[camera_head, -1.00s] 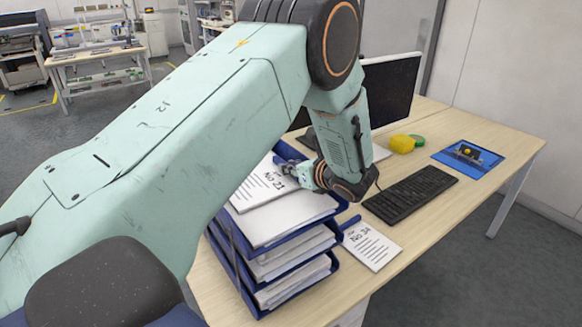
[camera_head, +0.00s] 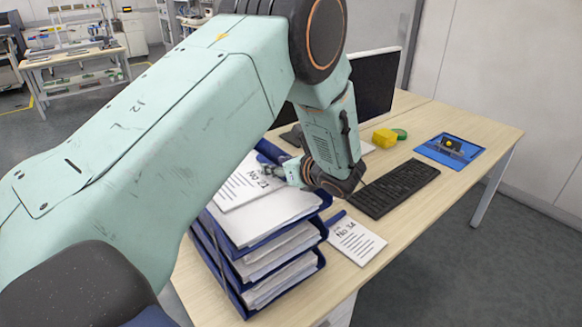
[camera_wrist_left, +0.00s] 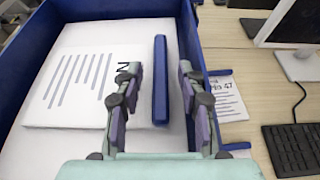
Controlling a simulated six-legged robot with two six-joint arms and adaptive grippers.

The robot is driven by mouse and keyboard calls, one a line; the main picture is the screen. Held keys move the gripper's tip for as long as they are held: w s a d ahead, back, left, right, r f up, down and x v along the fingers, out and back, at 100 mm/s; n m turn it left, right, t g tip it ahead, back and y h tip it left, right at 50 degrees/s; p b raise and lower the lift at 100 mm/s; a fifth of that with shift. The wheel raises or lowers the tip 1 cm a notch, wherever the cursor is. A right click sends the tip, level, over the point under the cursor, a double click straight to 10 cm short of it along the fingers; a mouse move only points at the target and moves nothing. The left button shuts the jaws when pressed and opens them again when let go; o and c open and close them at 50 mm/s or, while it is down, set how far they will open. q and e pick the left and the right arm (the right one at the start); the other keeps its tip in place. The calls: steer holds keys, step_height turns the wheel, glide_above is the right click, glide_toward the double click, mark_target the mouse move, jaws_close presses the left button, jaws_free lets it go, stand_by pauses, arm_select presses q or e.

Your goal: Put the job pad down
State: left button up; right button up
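A white job pad (camera_head: 243,186) marked No 21, with a blue spine along one edge, lies on papers in the top blue tray (camera_head: 262,242) of a stack on the desk. In the left wrist view the pad (camera_wrist_left: 75,85) looks flat inside the tray's blue walls (camera_wrist_left: 100,10). My left gripper (camera_wrist_left: 160,100) is open. Its fingers stand apart on either side of the blue spine, with gaps showing. In the head view the left gripper (camera_head: 277,172) is at the pad's right edge, partly hidden by the forearm. My right gripper is not in view.
A second pad (camera_head: 356,241) with a blue spine lies on the desk (camera_head: 400,225) right of the trays. A keyboard (camera_head: 394,188), monitor (camera_head: 376,85), yellow object (camera_head: 385,138) and blue mat (camera_head: 440,152) are further right. Bare desk lies near the front edge.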

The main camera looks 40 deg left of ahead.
arm_select(q)
steer(key=v, duration=0.9)
steer(key=shift+s+d+r, duration=0.1)
steer(key=shift+d, duration=0.15)
steer(key=shift+s+d+r, duration=0.25)
steer(key=shift+s+d, duration=0.05)
steer(key=shift+d, duration=0.3)
steer(key=shift+w+f, duration=0.1)
